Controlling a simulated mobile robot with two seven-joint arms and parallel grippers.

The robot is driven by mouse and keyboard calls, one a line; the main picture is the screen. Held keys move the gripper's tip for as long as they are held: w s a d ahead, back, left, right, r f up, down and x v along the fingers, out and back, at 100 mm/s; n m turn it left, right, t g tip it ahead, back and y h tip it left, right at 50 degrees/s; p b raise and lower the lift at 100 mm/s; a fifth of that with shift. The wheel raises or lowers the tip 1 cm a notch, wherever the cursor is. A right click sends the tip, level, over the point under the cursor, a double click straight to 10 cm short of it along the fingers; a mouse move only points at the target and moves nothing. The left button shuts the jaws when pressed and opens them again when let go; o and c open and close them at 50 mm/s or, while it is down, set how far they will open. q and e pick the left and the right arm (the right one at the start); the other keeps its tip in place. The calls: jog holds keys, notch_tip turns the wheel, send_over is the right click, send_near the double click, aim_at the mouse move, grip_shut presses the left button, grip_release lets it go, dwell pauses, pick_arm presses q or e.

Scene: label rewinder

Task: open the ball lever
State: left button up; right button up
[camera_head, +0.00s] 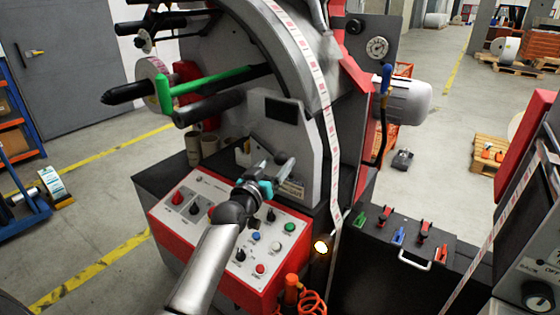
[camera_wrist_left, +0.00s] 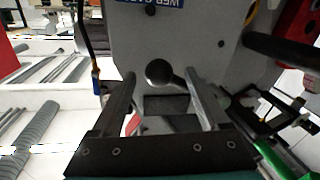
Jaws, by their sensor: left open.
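The ball lever shows in the left wrist view as a dark, shiny round ball (camera_wrist_left: 158,72) in front of a grey machine plate (camera_wrist_left: 190,30). A dark block sits just below the ball in that view. My left gripper (camera_wrist_left: 161,80) is open, with one finger on each side of the ball and a visible gap to each. I cannot tell how deep the ball sits between the fingers. In the head view my left gripper (camera_head: 273,168) reaches up to the lower front of the grey machine housing (camera_head: 285,125). I cannot make out the ball there.
The control panel (camera_head: 185,207), with several knobs and buttons, lies beneath my left arm. A green bar (camera_head: 215,80) and a dark roller (camera_head: 208,108) stick out left above the gripper. The label strip (camera_head: 331,150) runs down to the right. Free floor lies further left.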

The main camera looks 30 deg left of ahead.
pick_arm(q)
jog(key=shift+w+a, duration=0.2)
jog(key=shift+w, duration=1.2)
grip_shut()
jog(key=shift+r, duration=0.1)
